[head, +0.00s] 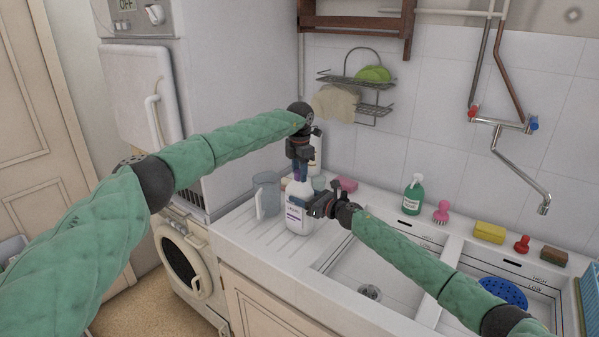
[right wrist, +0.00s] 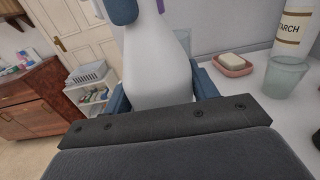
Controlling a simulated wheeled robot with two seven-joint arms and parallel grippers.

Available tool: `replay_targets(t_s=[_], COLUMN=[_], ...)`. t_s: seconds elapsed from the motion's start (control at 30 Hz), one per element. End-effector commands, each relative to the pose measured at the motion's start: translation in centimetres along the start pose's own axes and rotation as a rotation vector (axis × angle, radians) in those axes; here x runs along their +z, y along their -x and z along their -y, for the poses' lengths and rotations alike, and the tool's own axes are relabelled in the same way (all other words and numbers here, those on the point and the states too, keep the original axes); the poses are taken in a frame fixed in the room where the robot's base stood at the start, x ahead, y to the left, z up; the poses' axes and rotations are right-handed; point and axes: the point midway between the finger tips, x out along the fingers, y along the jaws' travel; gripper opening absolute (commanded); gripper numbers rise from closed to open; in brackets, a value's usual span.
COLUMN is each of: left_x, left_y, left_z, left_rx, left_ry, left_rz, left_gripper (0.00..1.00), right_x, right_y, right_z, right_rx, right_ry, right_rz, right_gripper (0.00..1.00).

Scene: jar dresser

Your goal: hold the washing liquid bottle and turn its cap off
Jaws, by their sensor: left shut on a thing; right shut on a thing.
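The washing liquid bottle (head: 296,195) is white with a printed label and stands upright on the drainboard left of the sink. My right gripper (head: 309,206) is shut on its body from the right side. In the right wrist view the white bottle (right wrist: 158,75) sits between my blue fingers. My left gripper (head: 299,174) comes down from above and is shut on the cap at the bottle's top. The cap is mostly hidden by the fingers; a bit of purple (right wrist: 161,5) shows at the top edge of the right wrist view.
A clear jug (head: 266,194) stands just left of the bottle. A pink soap dish (head: 346,184) lies behind it. A green pump bottle (head: 413,195), a pink brush (head: 442,212) and a yellow sponge (head: 489,232) line the back ledge. The sink basin (head: 372,268) opens to the right.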

Motion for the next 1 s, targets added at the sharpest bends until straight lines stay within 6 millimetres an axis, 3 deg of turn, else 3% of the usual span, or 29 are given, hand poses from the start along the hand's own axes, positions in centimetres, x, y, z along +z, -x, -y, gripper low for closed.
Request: replay_targets(t_s=[1.0], left_x=[0.0], left_y=[0.29], left_z=[-0.03], left_rx=[0.001], left_ry=[0.037], left_rz=[0.0], left_gripper=[0.07], right_x=[-0.1], right_y=[0.04], right_z=[0.03], right_rx=[-0.001], right_ry=[0.0], right_rz=[-0.001], right_gripper=[0.0])
